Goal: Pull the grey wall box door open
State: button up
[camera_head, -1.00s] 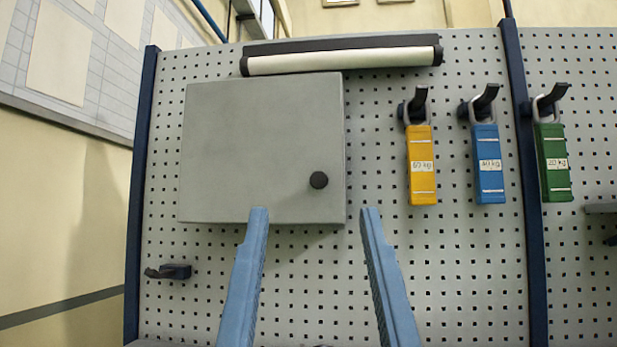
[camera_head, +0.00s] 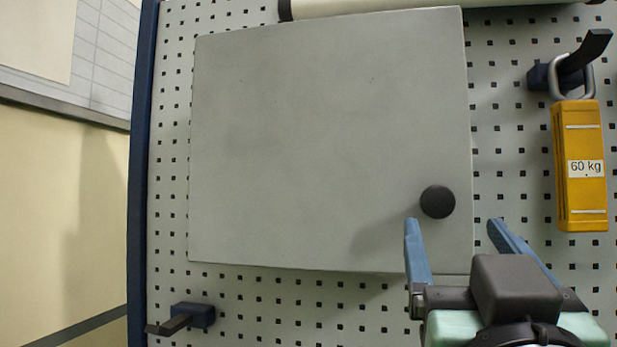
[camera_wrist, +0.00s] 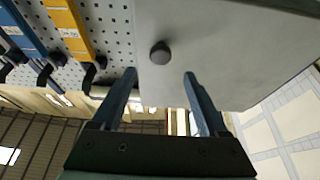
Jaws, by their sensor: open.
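The grey wall box door (camera_head: 320,140) is a flat panel on the pegboard and looks shut in the head view. Its round black knob (camera_head: 437,202) sits near its lower right corner. My gripper (camera_head: 452,222) is open, with its two blue fingertips just below the knob in the head view, one to each side. Nothing is between the fingers there. In the wrist view the knob (camera_wrist: 160,53) shows beyond and between the open fingertips (camera_wrist: 159,74), apart from both. The grey door (camera_wrist: 215,50) also fills the upper right of that view.
A yellow 60 kg block (camera_head: 580,165) hangs from a hook right of the box. A dark hook (camera_head: 183,320) sticks out at the lower left. A pale roll (camera_head: 390,6) lies above the box. Bare pegboard (camera_head: 290,310) runs below the door.

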aim_at(438, 201)
jog(key=p+x, duration=0.2)
jog(key=x, duration=0.5)
jog(key=shift+w+p, duration=0.3)
jog(key=shift+p, duration=0.05)
grip_shut()
dwell(1.0)
